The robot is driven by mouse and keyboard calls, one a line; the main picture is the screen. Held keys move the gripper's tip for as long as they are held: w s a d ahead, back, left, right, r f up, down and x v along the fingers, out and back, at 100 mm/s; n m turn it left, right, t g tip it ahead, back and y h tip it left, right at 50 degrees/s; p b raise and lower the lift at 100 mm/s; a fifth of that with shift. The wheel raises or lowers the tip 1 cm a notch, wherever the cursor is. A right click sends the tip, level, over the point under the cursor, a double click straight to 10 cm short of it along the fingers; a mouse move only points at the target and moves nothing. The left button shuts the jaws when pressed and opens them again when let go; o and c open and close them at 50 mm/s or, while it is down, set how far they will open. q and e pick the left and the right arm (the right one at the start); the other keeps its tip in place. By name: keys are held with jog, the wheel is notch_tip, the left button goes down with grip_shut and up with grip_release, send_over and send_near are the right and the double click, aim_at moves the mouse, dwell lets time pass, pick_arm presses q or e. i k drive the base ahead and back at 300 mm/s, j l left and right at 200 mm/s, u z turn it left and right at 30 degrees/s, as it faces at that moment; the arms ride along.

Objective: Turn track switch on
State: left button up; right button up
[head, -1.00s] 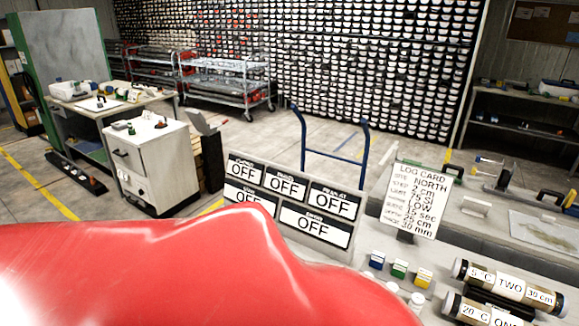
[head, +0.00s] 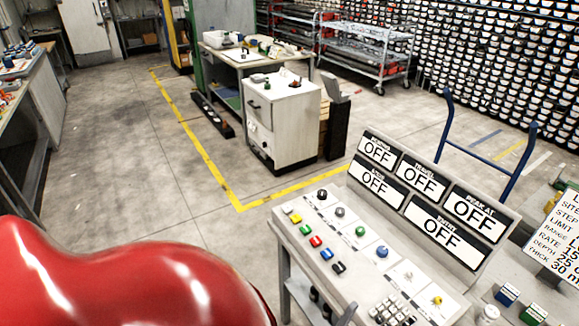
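A sloped control console (head: 300,232) stands at the lower right in the head view. It carries a row of round knobs, including a green one (head: 360,231) and a blue one (head: 382,251), and a row of coloured switches (head: 316,241). A display board (head: 430,195) behind the knobs has several signs, all reading OFF. Neither of my grippers is in view.
A white cabinet (head: 283,125) and a workbench (head: 225,63) stand beyond the console. A blue-framed hand cart (head: 480,157) is behind the board. A log card (head: 560,235) is at the right edge. Open floor lies left of the console. The lower left is blocked close up.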

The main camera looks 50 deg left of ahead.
aim_at(322, 194)
jog(key=l+u, duration=0.8)
jog(key=k+l+u, duration=0.1)
jog(key=l+u, duration=0.15)
jog(key=u, duration=0.15)
jog(key=i, duration=0.25)
jog(key=k+j, duration=0.3)
jog(key=i+j, duration=0.15)
jog(key=j, duration=0.15)
jog(key=i+j+z, duration=0.1)
jog(key=j, duration=0.2)
jog(key=i+j, duration=0.2)
jog(key=j, duration=0.15)
jog(key=i+j+z, duration=0.15)
jog(key=j, duration=0.15)
jog(key=i+j, duration=0.15)
jog(key=j, duration=0.2)
jog(key=i, duration=0.5)
